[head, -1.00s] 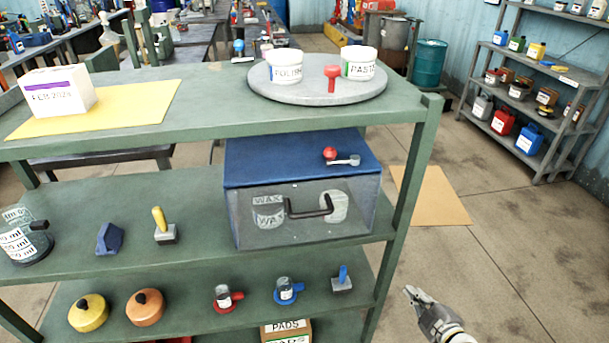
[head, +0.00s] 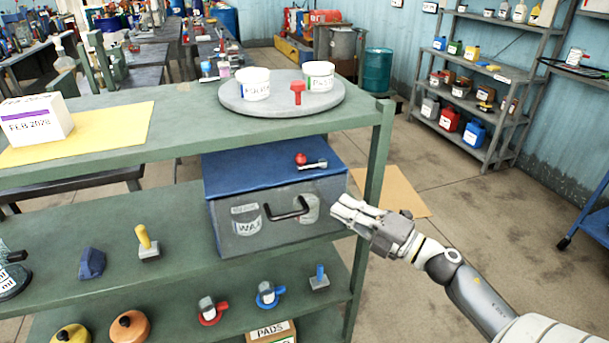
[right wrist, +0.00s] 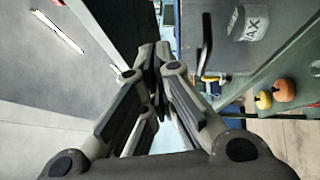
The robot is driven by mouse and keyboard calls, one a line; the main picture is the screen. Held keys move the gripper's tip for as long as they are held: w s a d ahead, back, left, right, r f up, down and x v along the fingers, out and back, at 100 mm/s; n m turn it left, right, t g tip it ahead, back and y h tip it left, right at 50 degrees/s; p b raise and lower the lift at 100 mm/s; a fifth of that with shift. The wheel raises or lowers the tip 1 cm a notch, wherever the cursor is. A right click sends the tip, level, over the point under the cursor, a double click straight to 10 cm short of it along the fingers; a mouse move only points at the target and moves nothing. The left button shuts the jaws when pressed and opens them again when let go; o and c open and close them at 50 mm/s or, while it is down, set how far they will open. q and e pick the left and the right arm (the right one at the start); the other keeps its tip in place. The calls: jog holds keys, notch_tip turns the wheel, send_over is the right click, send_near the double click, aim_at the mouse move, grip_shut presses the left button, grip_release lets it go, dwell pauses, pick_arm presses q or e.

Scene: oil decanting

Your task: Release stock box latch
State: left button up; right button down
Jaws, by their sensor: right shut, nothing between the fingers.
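The stock box (head: 230,212), grey with a blue lid (head: 265,168), sits on the middle shelf. Its latch, a small lever with a red knob (head: 301,159), lies on the lid near the front right. A black handle (head: 290,209) is on the box front, which also shows in the right wrist view (right wrist: 219,35). Jars with a WAX label show through the front. My right gripper (head: 336,206) is shut and empty, at the right end of the box front, below and right of the latch. The right wrist view shows its fingertips (right wrist: 154,52) together. My left gripper is out of view.
The green shelf post (head: 372,170) stands close beside my right gripper. The top shelf (head: 190,127) overhangs the box and carries a turntable (head: 232,100) with two tubs. Open floor lies to the right.

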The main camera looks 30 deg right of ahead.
jog(key=p+x, duration=0.1)
jog(key=x, duration=0.2)
jog(key=p+x, duration=0.1)
jog(key=x, duration=0.2)
jog(key=p+x, duration=0.1)
jog(key=x, duration=0.3)
jog(key=shift+s+r+p, duration=0.1)
jog(key=shift+r+p, duration=0.15)
jog(key=shift+p, duration=0.05)
jog(key=w, duration=0.1)
jog(key=w+d, duration=0.1)
jog(key=shift+w+r+p, duration=0.15)
jog(key=shift+w+p, duration=0.25)
jog(key=shift+w+d, duration=0.3)
jog(key=shift+w, duration=0.2)
